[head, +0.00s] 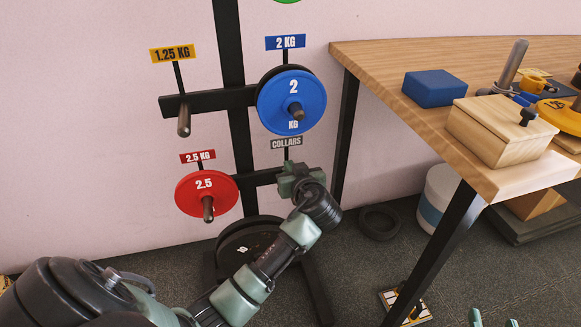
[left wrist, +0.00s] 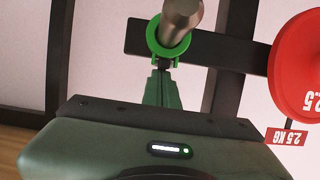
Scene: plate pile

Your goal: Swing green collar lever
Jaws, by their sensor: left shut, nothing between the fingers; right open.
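The green collar (left wrist: 154,47) sits around a grey metal peg (left wrist: 182,14) in the left wrist view, with small green tabs at its lower side. I cannot tell which tab is the lever. My left gripper (left wrist: 164,72) is shut and empty, its fingertips right below the collar; I cannot tell whether they touch. In the head view my left gripper (head: 292,184) is below the "COLLARS" sign (head: 286,143), and it hides the collar and peg. My right gripper (head: 494,322) shows only its open fingertips at the bottom edge.
A red 2.5 plate (head: 190,194) and a blue 2 kg plate (head: 272,105) hang nearby on the black rack (head: 238,125). A wooden table (head: 375,64) with a wooden box (head: 480,137) stands right. A dark ring (head: 380,221) lies on the floor.

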